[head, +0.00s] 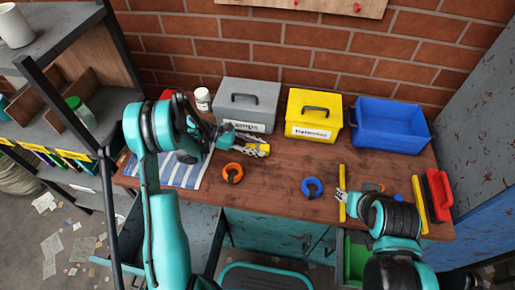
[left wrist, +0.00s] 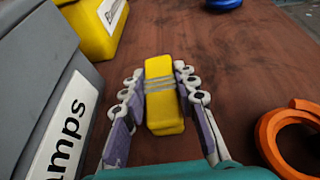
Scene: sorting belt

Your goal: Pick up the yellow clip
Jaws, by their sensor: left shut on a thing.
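The yellow clip (left wrist: 163,95) is a yellow block with grey bands round its middle. It sits between the fingers of my left gripper (left wrist: 162,108), which is shut on it. In the head view my left gripper (head: 250,146) is over the workbench, in front of the grey box, and a bit of the yellow clip (head: 264,147) shows at its fingers. I cannot tell whether the clip touches the bench. My right gripper (head: 342,195) is beside a yellow strip at the bench's front right; its fingers are too small to read.
A grey box (head: 262,94), a yellow box (head: 301,105) and an open blue bin (head: 372,126) stand along the wall. An orange ring (head: 225,174) and a blue ring (head: 305,187) lie in front. A red object (head: 435,190) is at the right edge. The middle of the workbench (head: 280,168) is clear.

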